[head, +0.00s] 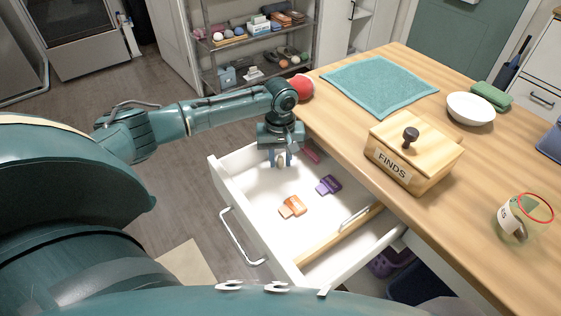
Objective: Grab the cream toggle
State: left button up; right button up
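A small cream toggle (281,161) shows between the fingertips of my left gripper (281,158), which points down into the far end of the open white drawer (248,182). One finger is on each side of the toggle. At this size I cannot tell whether the fingers press on it or stand slightly apart, or whether it touches the drawer floor. My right gripper is not in view.
An orange piece (293,206), a purple piece (328,185) and a reddish piece (311,153) lie in the drawer. The wooden counter (340,113) beside it holds a red ball (301,87), a teal towel (380,84) and a lidded FINDS box (413,155).

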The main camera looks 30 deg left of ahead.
pick_arm(q)
grip_shut()
